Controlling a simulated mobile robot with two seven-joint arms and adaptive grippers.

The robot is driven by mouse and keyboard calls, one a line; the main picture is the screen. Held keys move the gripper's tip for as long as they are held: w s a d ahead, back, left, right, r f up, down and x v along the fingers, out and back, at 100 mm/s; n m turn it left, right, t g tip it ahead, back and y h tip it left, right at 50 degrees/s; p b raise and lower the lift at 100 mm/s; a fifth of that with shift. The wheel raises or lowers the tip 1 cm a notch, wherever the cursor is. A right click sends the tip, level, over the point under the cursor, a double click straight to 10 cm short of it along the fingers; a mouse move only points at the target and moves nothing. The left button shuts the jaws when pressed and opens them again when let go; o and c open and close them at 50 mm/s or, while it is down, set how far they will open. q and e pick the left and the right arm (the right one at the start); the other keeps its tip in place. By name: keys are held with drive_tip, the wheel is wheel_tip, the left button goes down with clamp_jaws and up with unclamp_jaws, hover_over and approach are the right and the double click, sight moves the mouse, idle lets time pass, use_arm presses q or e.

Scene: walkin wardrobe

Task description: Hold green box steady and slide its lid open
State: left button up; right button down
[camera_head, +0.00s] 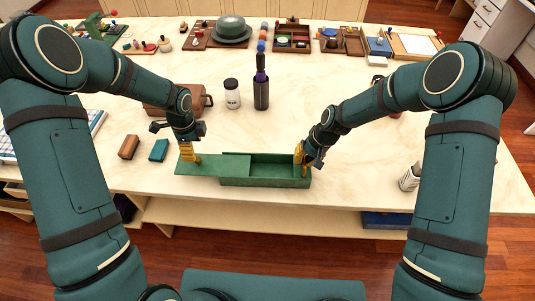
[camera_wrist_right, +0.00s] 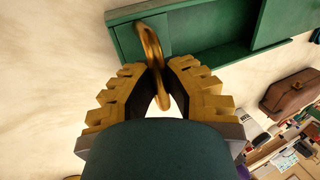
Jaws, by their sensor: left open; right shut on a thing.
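The green box (camera_head: 265,183) sits near the front edge of the table, with its long open compartment showing. Its flat green lid (camera_head: 226,167) is slid well out to the left and still overlaps the box's left part. It also shows in the right wrist view (camera_wrist_right: 284,22). My right gripper (camera_head: 303,162) is at the box's right end. In the right wrist view its fingers are shut on a brass ring (camera_wrist_right: 151,45) at the end of the box. My left gripper (camera_head: 188,158) is open, pointing down over the lid's left part; whether it touches is unclear.
A brown case (camera_head: 168,100), white jar (camera_head: 232,94) and dark bottle (camera_head: 261,88) stand behind the box. A brown block (camera_head: 129,146) and teal block (camera_head: 159,150) lie left of the lid. A white container (camera_head: 409,178) is at the right. Trays line the back.

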drive_tip(key=c, duration=1)
unclamp_jaws()
